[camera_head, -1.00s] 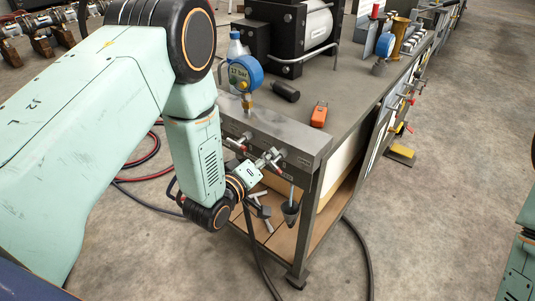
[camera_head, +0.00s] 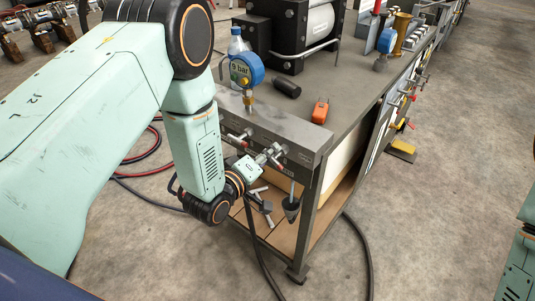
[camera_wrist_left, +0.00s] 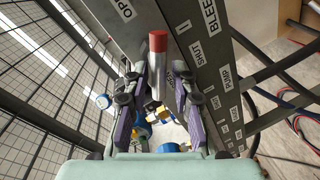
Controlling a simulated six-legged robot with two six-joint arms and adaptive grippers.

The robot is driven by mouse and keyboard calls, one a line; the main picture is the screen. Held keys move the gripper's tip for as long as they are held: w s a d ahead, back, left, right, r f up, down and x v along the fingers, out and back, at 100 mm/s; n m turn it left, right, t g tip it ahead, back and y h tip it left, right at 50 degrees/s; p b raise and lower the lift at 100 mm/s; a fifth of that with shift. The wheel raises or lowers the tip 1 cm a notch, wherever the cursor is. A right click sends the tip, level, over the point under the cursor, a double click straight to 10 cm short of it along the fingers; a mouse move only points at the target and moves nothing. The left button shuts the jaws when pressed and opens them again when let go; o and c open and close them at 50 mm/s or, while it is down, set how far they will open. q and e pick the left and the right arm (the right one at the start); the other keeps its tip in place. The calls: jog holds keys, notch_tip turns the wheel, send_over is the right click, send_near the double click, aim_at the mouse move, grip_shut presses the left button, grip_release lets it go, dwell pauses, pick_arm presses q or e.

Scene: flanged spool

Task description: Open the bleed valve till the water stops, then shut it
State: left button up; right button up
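The grey manifold block (camera_head: 262,128) runs along the bench's front edge. A blue gauge (camera_head: 246,68) on it reads 9 bar. My left gripper (camera_head: 266,156) is at the red-tipped levers on its front face. In the left wrist view, the bleed lever (camera_wrist_left: 158,62), with a red cap, stands between the fingers of my left gripper (camera_wrist_left: 160,72). It is close to the left finger, and a narrow gap shows at the right finger. BLEED (camera_wrist_left: 209,16) and SHUT labels are beside it. A dark funnel (camera_head: 290,208) hangs below the block; I cannot make out water. My right gripper is out of view.
An orange handheld device (camera_head: 320,110), a black cylinder (camera_head: 287,89) and a clear bottle (camera_head: 237,42) are on the bench top. A second red-tipped lever (camera_head: 235,138) is left of my gripper. Hoses cross the floor.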

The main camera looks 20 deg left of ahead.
pick_arm(q)
jog(key=shift+o, duration=0.6)
jog(key=v, duration=1.2)
dwell(1.6)
jog(key=shift+o, duration=0.4)
jog(key=shift+d, duration=0.1)
jog(key=shift+w+d+f+m+t+h+b, duration=0.3)
jog(key=shift+w+d+f+m+b, duration=0.35)
jog(key=shift+w+b, duration=1.15)
jog(key=shift+w+d+f+m+t+h+b, duration=0.3)
jog(key=shift+w+d+m+b, duration=0.35)
jog(key=shift+w+b, duration=1.15)
jog(key=shift+w+d+f+m+t+h+b, duration=0.2)
jog(key=shift+w+d+f+m+h+b, duration=0.25)
jog(key=shift+w+d+b, duration=0.9)
